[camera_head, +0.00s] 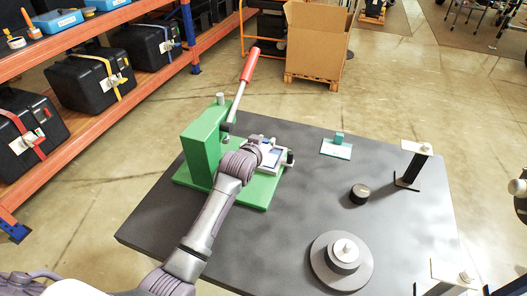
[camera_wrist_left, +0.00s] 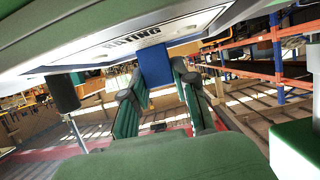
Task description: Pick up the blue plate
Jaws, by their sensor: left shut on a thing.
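The blue plate shows in the left wrist view (camera_wrist_left: 154,64) as a flat blue piece between the two fingers of my left gripper (camera_wrist_left: 160,95), which is shut on it. In the head view my left gripper (camera_head: 272,153) is over the base of the green press (camera_head: 203,147), beside a white-framed part. Only a little blue shows there, and the gripper and wrist hide most of the plate. The press has a raised lever with a red handle (camera_head: 250,65). I cannot tell whether the plate is clear of the press base.
On the dark table (camera_head: 300,215) are a small green-and-white block (camera_head: 337,149), a black knob (camera_head: 359,194), a grey round disc piece (camera_head: 325,262) and a stand with a white top (camera_head: 409,168). Orange shelving (camera_head: 120,65) stands left, a cardboard box (camera_head: 315,40) behind.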

